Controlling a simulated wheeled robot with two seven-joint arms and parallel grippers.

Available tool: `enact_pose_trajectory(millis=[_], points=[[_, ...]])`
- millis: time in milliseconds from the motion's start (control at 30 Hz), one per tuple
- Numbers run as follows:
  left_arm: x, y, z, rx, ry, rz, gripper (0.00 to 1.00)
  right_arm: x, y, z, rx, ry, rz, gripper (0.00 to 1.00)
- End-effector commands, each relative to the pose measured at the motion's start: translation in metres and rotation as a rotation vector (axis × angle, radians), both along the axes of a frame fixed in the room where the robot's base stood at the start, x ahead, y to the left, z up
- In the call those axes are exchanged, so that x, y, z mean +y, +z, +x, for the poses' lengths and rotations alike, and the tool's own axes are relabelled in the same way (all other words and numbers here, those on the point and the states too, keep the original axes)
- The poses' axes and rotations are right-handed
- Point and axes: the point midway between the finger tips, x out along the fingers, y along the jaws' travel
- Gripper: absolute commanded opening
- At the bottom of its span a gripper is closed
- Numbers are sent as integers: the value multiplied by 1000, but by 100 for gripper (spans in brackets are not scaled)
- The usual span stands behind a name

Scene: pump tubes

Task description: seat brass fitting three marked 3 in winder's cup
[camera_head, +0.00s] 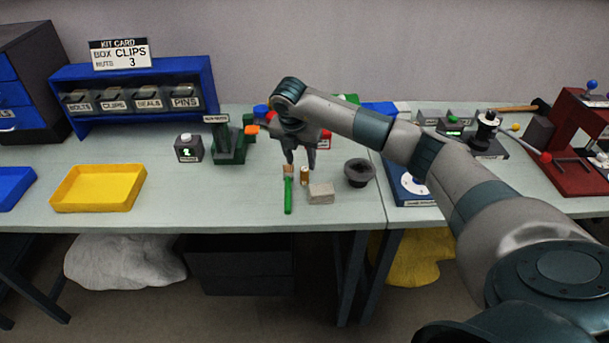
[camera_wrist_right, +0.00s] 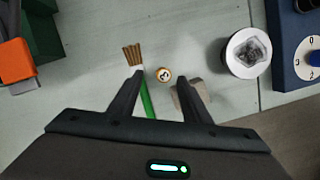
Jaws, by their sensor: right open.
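A small brass fitting (camera_head: 304,175) stands on the pale table. In the right wrist view its round top (camera_wrist_right: 164,74) carries a dark mark, too small to read surely. My right gripper (camera_head: 300,166) is open and empty, pointing down over the fitting. In the wrist view the fitting shows between the two fingertips (camera_wrist_right: 160,80), apart from both. A black device with a round upper part (camera_head: 487,130) stands at the back right; I cannot tell whether it is the winder, and no cup on it is clear. My left gripper is out of view.
A green-handled brush (camera_head: 288,195) lies left of the fitting, a beige block (camera_head: 321,194) right of it, both close. A dark round bowl (camera_head: 359,174) stands farther right. A blue dial panel (camera_head: 412,188) lies beyond it.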

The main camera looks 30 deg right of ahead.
Motion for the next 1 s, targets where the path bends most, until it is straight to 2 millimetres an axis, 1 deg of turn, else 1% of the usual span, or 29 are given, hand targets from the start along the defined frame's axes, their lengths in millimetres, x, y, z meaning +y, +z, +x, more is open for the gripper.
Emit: enact_pose_trajectory(millis=[167, 267, 367, 500, 600, 700, 800, 1000], points=[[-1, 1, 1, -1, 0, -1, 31, 0, 0, 0, 1, 0, 0, 44], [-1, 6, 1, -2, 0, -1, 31, -2, -4, -1, 3, -1, -1, 44], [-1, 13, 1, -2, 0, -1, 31, -5, -11, -2, 4, -1, -1, 44], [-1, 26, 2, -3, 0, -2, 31, -10, -26, -3, 4, -1, 0, 44], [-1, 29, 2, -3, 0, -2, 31, -12, -39, -1, 3, -1, 1, 44], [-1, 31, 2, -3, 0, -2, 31, -13, -47, 1, 1, 0, 2, 44], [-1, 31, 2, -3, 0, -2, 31, -15, -50, 1, 1, 0, 0, 44], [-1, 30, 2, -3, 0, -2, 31, -15, -50, 1, 0, 0, 0, 44]])
